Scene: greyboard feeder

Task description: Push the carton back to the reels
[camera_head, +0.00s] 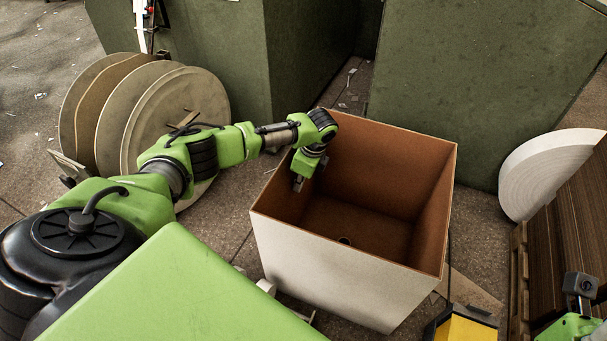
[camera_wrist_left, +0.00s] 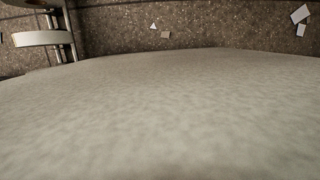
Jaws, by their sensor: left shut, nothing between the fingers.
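The carton (camera_head: 345,277) stands open-topped on the floor in the middle of the head view, white outside and brown inside. It looks empty except for a small dark spot on its bottom. The reels (camera_head: 167,121) are large round discs standing on edge to its left, with a floor gap between. My left gripper (camera_head: 298,184) is shut and empty, pointing down at the carton's left rim; whether it touches is unclear. A pale mottled surface (camera_wrist_left: 160,115) fills most of the left wrist view; I cannot tell what it is.
Green cabinets (camera_head: 480,85) stand behind the carton. A white roll (camera_head: 548,175) and a brown stack (camera_head: 563,235) stand at the right. A yellow and black object (camera_head: 466,327) lies close to the carton's front right. Scraps litter the floor (camera_head: 35,125).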

